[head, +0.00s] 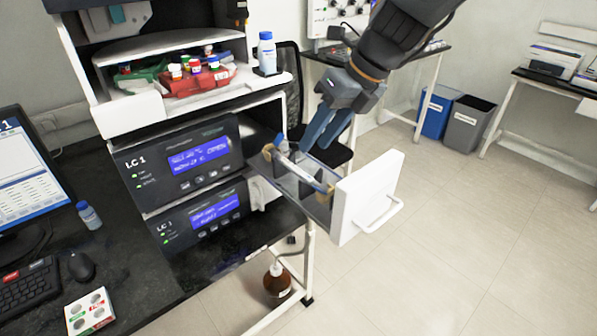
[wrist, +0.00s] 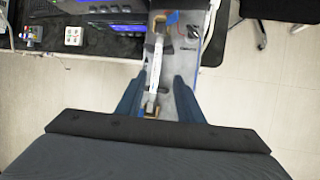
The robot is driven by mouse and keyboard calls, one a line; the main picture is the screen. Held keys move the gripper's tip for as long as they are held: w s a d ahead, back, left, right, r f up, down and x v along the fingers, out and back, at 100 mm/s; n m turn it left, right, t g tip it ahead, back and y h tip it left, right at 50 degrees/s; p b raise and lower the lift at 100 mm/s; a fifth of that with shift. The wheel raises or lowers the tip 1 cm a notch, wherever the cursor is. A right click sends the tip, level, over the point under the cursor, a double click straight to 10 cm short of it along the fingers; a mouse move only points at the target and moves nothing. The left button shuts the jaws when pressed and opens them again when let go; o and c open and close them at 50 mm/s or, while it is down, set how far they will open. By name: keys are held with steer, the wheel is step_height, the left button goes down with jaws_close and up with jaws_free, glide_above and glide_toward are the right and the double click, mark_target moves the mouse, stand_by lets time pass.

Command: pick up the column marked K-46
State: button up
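An open drawer with a white front (head: 366,198) sticks out from the upper LC 1 unit. In it a pale, slim column (head: 298,165) lies lengthwise between tan end holders. The same column (wrist: 157,62) shows in the wrist view, running between and beyond my fingers. I cannot read any marking on it, so I cannot tell whether it is K-46. My gripper (head: 320,142) has blue fingers and hangs above the drawer, tilted downward. In the wrist view my gripper (wrist: 156,85) is open, with its fingers apart on either side of the column and nothing held.
LC 1 units (head: 180,158) stand stacked on the black bench at the left. Red and green racks (head: 198,78) of vials and a blue-capped bottle (head: 267,55) sit on top. A brown bottle (head: 277,280) stands below.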

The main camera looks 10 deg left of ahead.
mark_target(303, 172)
steer(key=x, duration=0.4)
steer(key=s+p+x, duration=0.1)
steer(key=x, duration=0.2)
jaws_close()
